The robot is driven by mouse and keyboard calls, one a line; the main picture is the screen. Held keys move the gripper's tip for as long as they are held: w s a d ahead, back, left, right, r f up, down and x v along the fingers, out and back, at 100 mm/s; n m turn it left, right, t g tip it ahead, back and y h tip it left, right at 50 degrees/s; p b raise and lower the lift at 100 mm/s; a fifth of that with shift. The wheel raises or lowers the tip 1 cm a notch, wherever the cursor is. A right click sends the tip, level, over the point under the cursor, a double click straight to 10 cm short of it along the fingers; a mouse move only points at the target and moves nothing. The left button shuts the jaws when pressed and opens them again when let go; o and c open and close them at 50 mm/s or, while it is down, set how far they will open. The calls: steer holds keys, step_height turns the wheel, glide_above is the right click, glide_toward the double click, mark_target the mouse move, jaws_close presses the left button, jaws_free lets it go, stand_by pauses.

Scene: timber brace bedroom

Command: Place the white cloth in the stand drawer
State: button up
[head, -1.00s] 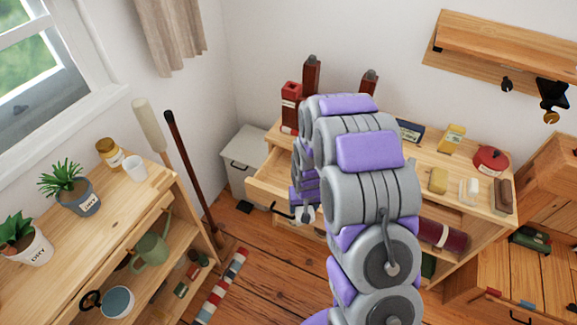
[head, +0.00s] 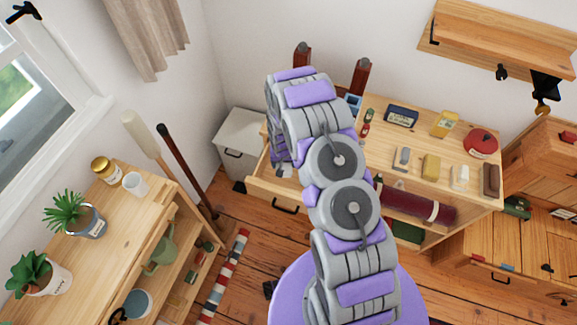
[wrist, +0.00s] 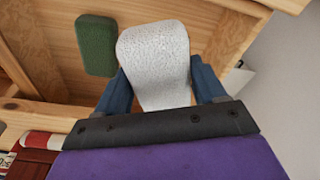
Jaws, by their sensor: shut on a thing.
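The white cloth (wrist: 155,48) is held between the two blue fingers of my gripper (wrist: 160,82) in the wrist view. It looks like a speckled, rounded pad, with light wood around and behind it. In the head view, the stand (head: 462,188) has its left drawer pulled out, with a dark handle on the drawer front (head: 262,193). My arm's end hangs over this drawer and hides much of its inside. My fingers are not clear in the head view. I cannot tell whether the cloth touches the drawer floor.
A green block (wrist: 95,45) lies on wood left of the cloth in the wrist view. Small items and a red round tin (head: 481,142) stand on the stand's top. A grey bin (head: 238,145) is behind the drawer. A plant shelf (head: 135,215) is at left.

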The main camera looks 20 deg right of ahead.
steer(key=f, duration=0.2)
steer(key=d+f, duration=0.1)
steer(key=f, duration=0.2)
steer(key=f+b, duration=0.1)
steer(key=f, duration=0.2)
steer(key=shift+d+f, duration=0.25)
steer(key=shift+d, duration=0.15)
steer(key=shift+w+a+f, duration=0.1)
steer(key=shift+a+f, duration=0.05)
steer(key=shift+a, duration=0.1)
steer(key=shift+w+a, duration=0.15)
steer(key=shift+w, duration=0.3)
steer(key=shift+w+d+f, duration=0.25)
steer(key=shift+w+d, duration=0.8)
steer(key=shift+d, duration=0.2)
steer(key=shift+d+f, duration=0.25)
steer(key=shift+d, duration=0.05)
